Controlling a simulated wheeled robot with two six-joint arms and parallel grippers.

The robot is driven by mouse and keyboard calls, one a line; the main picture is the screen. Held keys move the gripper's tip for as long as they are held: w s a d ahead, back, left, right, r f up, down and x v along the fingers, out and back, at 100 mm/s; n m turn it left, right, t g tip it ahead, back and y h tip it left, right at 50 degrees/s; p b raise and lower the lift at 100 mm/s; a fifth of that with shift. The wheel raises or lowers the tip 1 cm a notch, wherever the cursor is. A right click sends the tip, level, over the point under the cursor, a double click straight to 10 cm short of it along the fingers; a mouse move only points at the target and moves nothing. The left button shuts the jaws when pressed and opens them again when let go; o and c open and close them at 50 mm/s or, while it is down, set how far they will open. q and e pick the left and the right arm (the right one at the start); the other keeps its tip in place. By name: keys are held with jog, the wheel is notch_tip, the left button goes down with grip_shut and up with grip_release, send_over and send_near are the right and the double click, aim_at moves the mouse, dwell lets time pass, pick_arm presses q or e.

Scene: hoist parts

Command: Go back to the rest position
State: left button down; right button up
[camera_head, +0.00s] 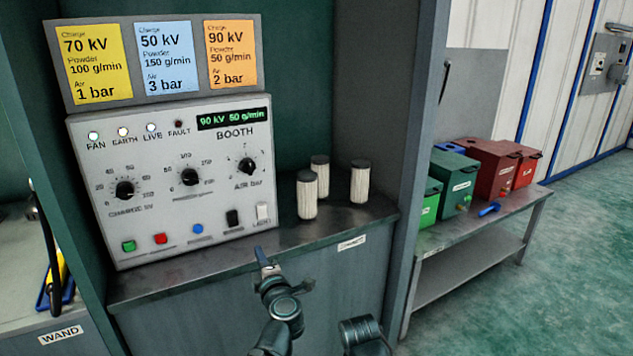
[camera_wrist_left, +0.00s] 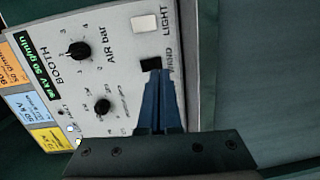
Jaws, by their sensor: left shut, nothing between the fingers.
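My left gripper (camera_head: 262,256) is shut and empty in front of the lower edge of the booth control panel (camera_head: 165,215). In the left wrist view its blue fingers (camera_wrist_left: 157,78) are together, their tips overlapping the lower edge of the black switch (camera_wrist_left: 151,65) in the picture. I cannot tell whether they touch it. The white light switch (camera_wrist_left: 145,23) is beside it. The panel display (camera_head: 228,119) reads 90 kV 50 g/min. The fan, earth and live lamps are lit white; the fault lamp is dark. My right gripper is not in view.
Three pale filter cylinders (camera_head: 307,195) stand on the booth ledge right of the panel. Three setting cards (camera_head: 95,62) hang above it. A bench (camera_head: 440,238) at the right holds green and red boxes. A wand label (camera_head: 60,335) marks the left counter. Green floor lies open at right.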

pick_arm(q)
jog(key=w+d+f+m+h, duration=0.2)
jog(key=d+m+h, duration=1.15)
jog(key=m, duration=0.25)
jog(key=s+d+f+m+g, duration=0.2)
jog(key=s+f+m+g, duration=0.25)
jog(key=f, duration=0.35)
jog(key=s+a+f+m+g+y, duration=0.3)
jog(key=s+a+f+g+y, duration=0.2)
jog(key=s+a+f+g, duration=0.65)
jog(key=s+d+r+m+p, duration=0.1)
jog(key=s+d+r+p, duration=0.1)
jog(key=r+p, duration=0.5)
jog(key=s+d+r+m+y+p, duration=0.1)
jog(key=s+d+r+p, duration=0.2)
jog(key=d+r+p, duration=0.2)
jog(key=s+d+r+m+p, duration=0.1)
jog(key=s+d+r+p, duration=0.2)
jog(key=r+p, duration=0.7)
jog(key=shift+s+d+r+p, duration=0.25)
jog(key=shift+r+p, duration=0.15)
jog(key=shift+r, duration=0.35)
jog(key=shift+y, duration=0.25)
jog(key=shift+a, duration=0.1)
